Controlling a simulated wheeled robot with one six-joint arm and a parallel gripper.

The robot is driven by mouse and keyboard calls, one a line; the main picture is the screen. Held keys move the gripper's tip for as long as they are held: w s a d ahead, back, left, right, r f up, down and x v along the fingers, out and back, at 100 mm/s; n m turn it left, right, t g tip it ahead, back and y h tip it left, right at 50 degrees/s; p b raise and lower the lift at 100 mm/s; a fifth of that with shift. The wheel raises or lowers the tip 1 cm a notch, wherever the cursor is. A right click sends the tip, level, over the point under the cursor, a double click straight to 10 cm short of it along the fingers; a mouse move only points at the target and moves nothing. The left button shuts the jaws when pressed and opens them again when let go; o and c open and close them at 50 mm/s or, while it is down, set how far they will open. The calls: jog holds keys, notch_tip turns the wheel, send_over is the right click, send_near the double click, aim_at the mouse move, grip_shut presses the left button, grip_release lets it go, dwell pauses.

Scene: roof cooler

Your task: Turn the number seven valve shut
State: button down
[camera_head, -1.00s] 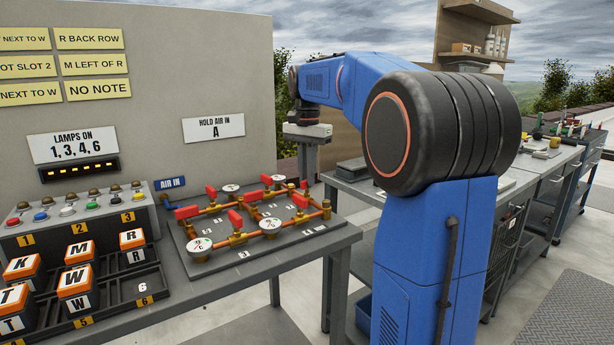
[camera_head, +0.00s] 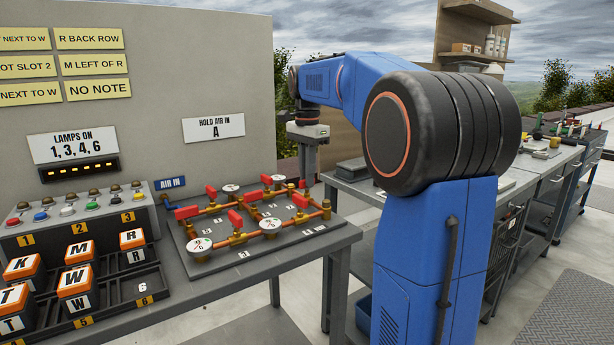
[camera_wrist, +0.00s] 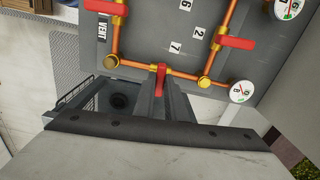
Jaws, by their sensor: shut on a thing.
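The number seven valve has a red handle (camera_wrist: 160,78) on a copper pipe, near the white "7" label (camera_wrist: 176,47) in the wrist view. My gripper (camera_wrist: 163,92) is shut on this handle, with a dark finger on each side of it. The handle looks to lie across its pipe in the wrist view. In the head view my gripper (camera_head: 307,172) points down at the far right corner of the valve board (camera_head: 320,240).
Other red handles, such as one nearby (camera_wrist: 237,42), and white gauges (camera_wrist: 242,91) crowd the board. A "VENT" label (camera_wrist: 102,24) is at its left in the wrist view. A rack of lettered blocks (camera_head: 80,280) stands left, and a second bench (camera_head: 350,185) right.

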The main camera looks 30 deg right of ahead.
jog(key=c, duration=1.8)
grip_release()
notch_tip(320, 180, up, 17)
jog(key=shift+r, duration=0.2)
jog(key=shift+a, duration=0.1)
jog(key=s+a+f+n+t, duration=0.2)
jog(key=s+a+f+n, duration=0.8)
jog(key=s+f, duration=0.5)
jog(key=s+a+f+n+t, duration=0.1)
jog(key=s+a+f+n, duration=0.2)
jog(key=s+f, duration=0.4)
jog(key=s+a+f+n+t, duration=0.1)
jog(key=s+a+f+n, duration=0.1)
jog(key=s+f, duration=0.6)
notch_tip(320, 180, down, 7)
jog(key=shift+a+f+n+t, duration=0.1)
jog(key=shift+a+n+t, duration=0.3)
jog(key=shift+n, duration=0.4)
